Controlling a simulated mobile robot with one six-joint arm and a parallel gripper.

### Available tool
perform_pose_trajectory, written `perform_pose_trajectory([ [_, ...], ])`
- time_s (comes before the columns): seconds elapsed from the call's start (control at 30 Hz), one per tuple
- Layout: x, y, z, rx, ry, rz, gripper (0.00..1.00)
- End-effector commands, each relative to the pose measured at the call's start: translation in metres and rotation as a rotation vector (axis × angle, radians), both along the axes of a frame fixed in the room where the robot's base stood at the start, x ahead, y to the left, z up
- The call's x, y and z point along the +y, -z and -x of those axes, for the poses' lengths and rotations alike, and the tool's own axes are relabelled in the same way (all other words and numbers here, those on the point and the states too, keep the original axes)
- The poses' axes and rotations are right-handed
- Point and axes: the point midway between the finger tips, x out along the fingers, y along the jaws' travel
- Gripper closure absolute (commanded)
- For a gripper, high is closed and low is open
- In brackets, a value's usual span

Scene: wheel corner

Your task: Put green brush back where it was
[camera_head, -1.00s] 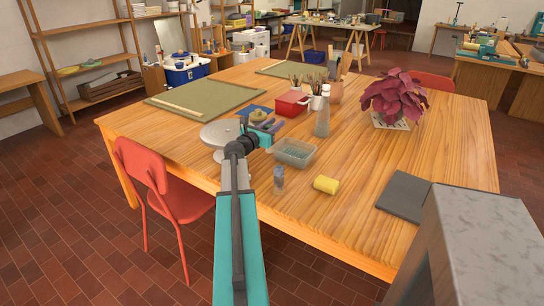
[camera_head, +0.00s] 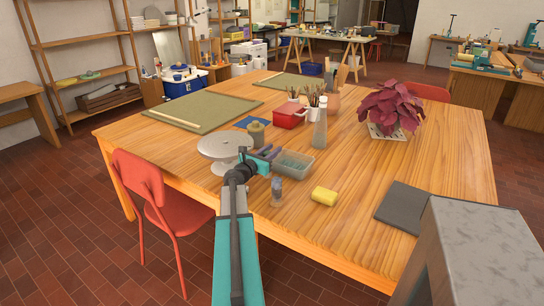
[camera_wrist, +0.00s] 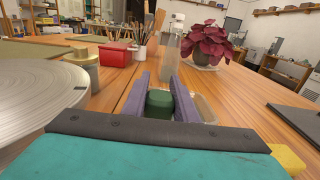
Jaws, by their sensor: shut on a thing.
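My gripper (camera_head: 266,153) is over the table between the grey wheel disc and the clear tub. In the wrist view its two purple fingers (camera_wrist: 160,88) are closed on a dark green piece (camera_wrist: 159,104), which I take to be the green brush. Only its blocky end shows; the rest of it is hidden, and I cannot tell whether it touches the table. In the head view the brush cannot be made out behind my wrist. Pots of brushes (camera_head: 314,109) stand farther back, beside a red box (camera_head: 288,118).
The wheel disc (camera_head: 222,146) and a tan-lidded pot (camera_head: 256,134) are close on the left. The clear tub (camera_head: 296,165) is close on the right. A small clear bottle (camera_head: 277,192), a yellow cylinder (camera_head: 324,196) and a tall bottle (camera_head: 319,130) stand around. The table's right half has bare wood.

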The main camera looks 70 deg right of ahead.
Motion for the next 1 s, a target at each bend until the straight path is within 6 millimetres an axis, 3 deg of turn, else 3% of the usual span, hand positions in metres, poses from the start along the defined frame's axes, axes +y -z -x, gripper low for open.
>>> perform_pose_trajectory([
  [0.2,0.0,0.022,0.0,0.0,0.0,-0.001,1.0],
  [0.7,0.0,0.028,0.0,0.0,0.0,0.0,1.0],
  [0.73,0.0,0.028,0.0,0.0,0.0,0.0,0.71],
  [0.8,0.0,0.027,-0.001,0.0,0.0,0.0,0.59],
  [1.0,0.0,0.027,-0.001,0.0,-0.001,0.0,0.55],
])
